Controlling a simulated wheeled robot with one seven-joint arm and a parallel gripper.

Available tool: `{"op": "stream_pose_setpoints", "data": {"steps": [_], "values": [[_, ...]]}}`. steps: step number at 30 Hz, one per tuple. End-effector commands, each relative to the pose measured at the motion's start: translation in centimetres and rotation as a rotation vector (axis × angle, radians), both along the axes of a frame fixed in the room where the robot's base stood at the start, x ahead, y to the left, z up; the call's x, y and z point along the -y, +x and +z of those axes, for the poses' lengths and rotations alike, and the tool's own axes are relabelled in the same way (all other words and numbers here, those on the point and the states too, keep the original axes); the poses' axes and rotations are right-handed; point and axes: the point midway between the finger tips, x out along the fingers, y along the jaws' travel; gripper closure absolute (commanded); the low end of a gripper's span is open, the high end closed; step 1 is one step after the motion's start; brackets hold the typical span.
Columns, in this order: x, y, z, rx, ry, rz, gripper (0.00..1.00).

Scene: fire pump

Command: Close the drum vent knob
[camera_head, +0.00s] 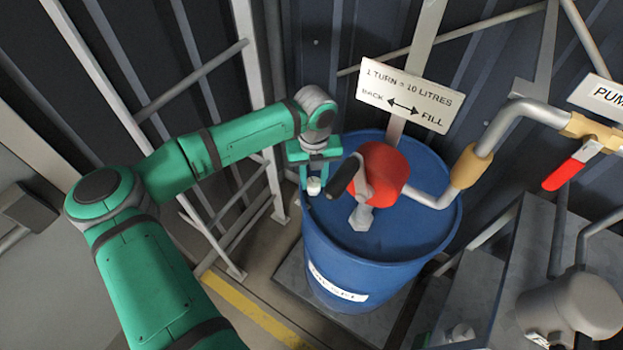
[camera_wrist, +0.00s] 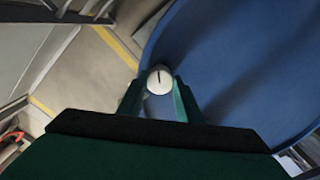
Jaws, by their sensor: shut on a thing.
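The drum vent knob (camera_wrist: 160,80) is a small white round knob with a dark line across its top, at the rim of the blue drum (camera_wrist: 240,60). In the head view the knob (camera_head: 314,186) shows at the left edge of the drum top (camera_head: 425,215). My gripper (camera_head: 314,176) is above it, pointing down, with its fingers around the knob. In the wrist view the two fingertips of my gripper (camera_wrist: 160,88) are shut on the knob's sides. The dark line runs nearly straight up and down in that view. The knob's base is hidden.
A red pump (camera_head: 384,173) with a dark crank handle (camera_head: 345,176) stands on the drum close right of my gripper. A pipe (camera_head: 430,199) leads right to a red-handled valve (camera_head: 570,170). A sign (camera_head: 408,95) hangs behind. Railings (camera_head: 262,100) stand left of the drum.

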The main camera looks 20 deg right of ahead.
Motion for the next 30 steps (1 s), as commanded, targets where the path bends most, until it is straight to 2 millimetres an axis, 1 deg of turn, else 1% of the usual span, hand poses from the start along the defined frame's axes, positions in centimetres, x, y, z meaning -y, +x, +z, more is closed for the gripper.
{"op": "stream_pose_setpoints", "data": {"steps": [21, 30], "values": [[0.07, -0.29, 0.03, -0.009, 0.003, -0.676, 0.91], [0.11, -0.32, 0.00, -0.010, 0.002, -0.888, 0.91]]}}
